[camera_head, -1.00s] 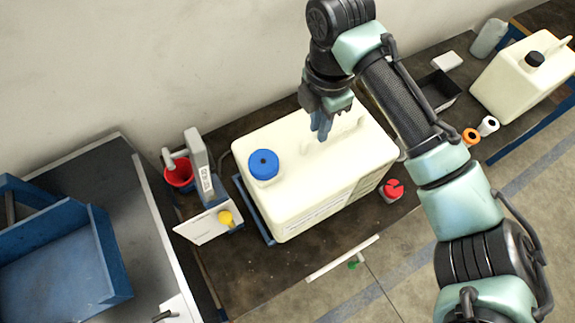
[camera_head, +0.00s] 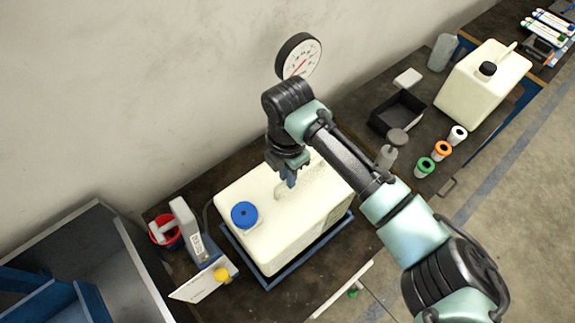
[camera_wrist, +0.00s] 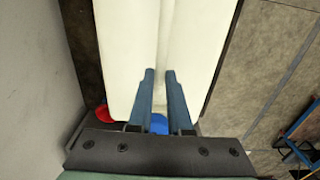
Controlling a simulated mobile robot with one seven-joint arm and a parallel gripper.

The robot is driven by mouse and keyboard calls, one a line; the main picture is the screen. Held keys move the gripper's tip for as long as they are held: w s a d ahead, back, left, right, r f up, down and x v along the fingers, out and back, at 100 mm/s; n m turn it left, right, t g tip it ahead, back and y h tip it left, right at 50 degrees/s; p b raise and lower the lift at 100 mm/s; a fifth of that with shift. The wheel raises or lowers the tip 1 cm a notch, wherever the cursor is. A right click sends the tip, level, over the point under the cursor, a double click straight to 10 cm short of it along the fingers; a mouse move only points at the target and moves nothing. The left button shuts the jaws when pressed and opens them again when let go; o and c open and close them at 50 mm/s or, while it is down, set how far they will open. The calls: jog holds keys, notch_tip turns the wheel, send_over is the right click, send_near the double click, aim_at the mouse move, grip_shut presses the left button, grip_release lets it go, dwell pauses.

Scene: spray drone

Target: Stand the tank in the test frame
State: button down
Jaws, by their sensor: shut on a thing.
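The tank (camera_head: 295,235) is a large cream container with a blue cap (camera_head: 244,215). It is over the blue test frame (camera_head: 310,257), whose rails show along its left, front and right sides. I cannot tell whether its base rests on the frame. My gripper (camera_head: 290,180) points down at the tank's top, shut on the handle behind the cap. In the wrist view, the two blue fingers (camera_wrist: 160,73) lie over the cream tank (camera_wrist: 135,35), with part of the blue cap (camera_wrist: 159,124) between them. The tank's far side and underside are hidden.
A blue bin (camera_head: 50,302) is at lower left. A gauge (camera_head: 299,57) is on the wall behind. A black tray (camera_head: 397,112) and second container (camera_head: 483,85) stand right.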

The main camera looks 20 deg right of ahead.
jog(key=shift+f, duration=1.25)
jog(key=c, duration=0.8)
grip_release()
jog(key=shift+s, duration=0.1)
jog(key=shift+c, duration=0.2)
notch_tip(320, 180, up, 12)
jog(key=b, duration=0.3)
